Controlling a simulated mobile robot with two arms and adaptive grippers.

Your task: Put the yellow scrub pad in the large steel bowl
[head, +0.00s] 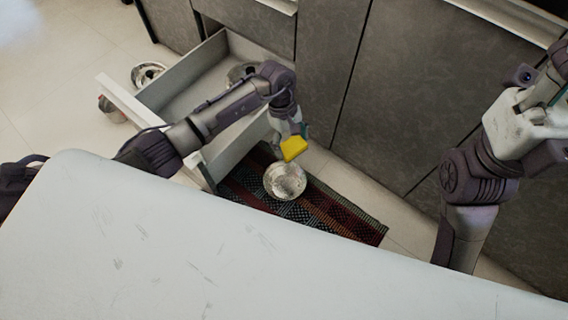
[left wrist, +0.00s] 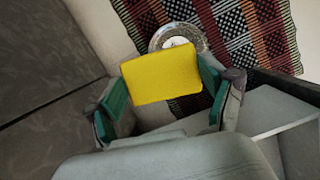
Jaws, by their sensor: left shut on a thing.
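The yellow scrub pad (head: 293,148) is held in my left gripper (head: 291,136) above the patterned rug. In the left wrist view the yellow scrub pad (left wrist: 161,74) sits between the two green-padded fingers of my left gripper (left wrist: 163,95). A steel bowl (head: 285,181) stands on the rug, just below and slightly left of the pad in the head view. It also shows in the left wrist view (left wrist: 178,33), partly hidden behind the pad. My right gripper (head: 556,95) is at the right edge, cut off by the frame, so its fingers are unclear.
An open drawer (head: 190,85) stands left of the bowl, with a metal vessel (head: 240,73) inside. Another metal bowl (head: 147,73) is on the floor beyond it. The striped rug (head: 330,212) lies before grey cabinets (head: 410,90). A white surface (head: 150,250) fills the foreground.

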